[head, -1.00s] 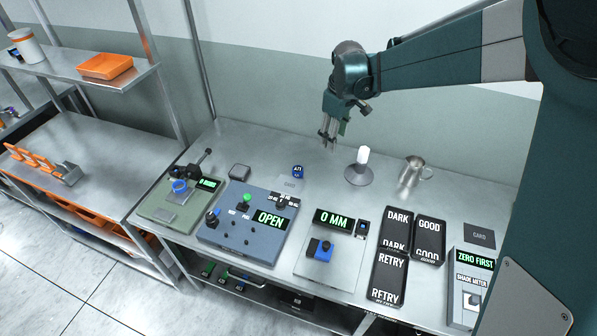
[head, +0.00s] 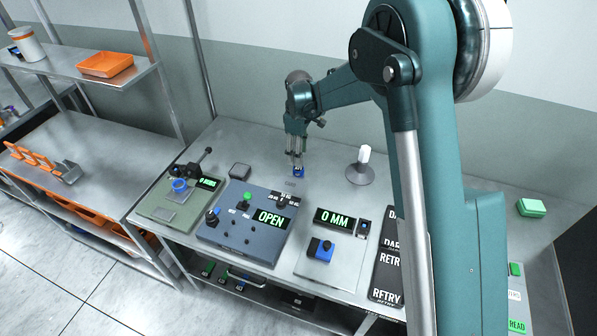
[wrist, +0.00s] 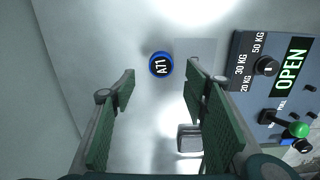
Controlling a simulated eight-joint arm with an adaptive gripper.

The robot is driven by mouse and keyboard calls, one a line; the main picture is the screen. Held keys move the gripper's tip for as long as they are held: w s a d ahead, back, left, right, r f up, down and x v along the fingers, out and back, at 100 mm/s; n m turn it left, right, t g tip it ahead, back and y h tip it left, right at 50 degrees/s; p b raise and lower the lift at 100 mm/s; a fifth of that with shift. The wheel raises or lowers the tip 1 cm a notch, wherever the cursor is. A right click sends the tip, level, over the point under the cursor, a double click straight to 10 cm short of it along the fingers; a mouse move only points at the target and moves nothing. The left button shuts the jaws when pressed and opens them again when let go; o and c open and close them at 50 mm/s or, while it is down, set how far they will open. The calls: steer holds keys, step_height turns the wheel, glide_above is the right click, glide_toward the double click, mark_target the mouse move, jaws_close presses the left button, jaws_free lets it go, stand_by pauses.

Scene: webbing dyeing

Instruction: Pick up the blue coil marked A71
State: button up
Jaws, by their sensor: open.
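The blue coil marked A71 (wrist: 161,65) lies on the steel table, its black top with white lettering facing up in the wrist view. It also shows in the head view (head: 298,173), just below my gripper (head: 296,155). In the wrist view my gripper (wrist: 160,80) is open, with its green-padded fingers to the left and right of the coil's line. The coil shows between and beyond the fingertips, and nothing is held. I cannot tell the exact height of the fingertips above it.
The blue-grey panel reading OPEN (head: 240,228) stands in front of the coil. A small grey block (head: 240,171) lies to the left, and a dark round stand with a white post (head: 361,170) is to the right. The table behind the coil is clear.

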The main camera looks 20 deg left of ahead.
mark_target(299, 170)
stand_by(0.3)
steer(key=shift+f, duration=1.25)
steer(key=shift+f, duration=0.1)
steer(key=shift+s+f, duration=0.1)
steer(key=shift+f, duration=2.45)
steer(key=shift+c, duration=0.5)
steer(key=c, duration=0.9)
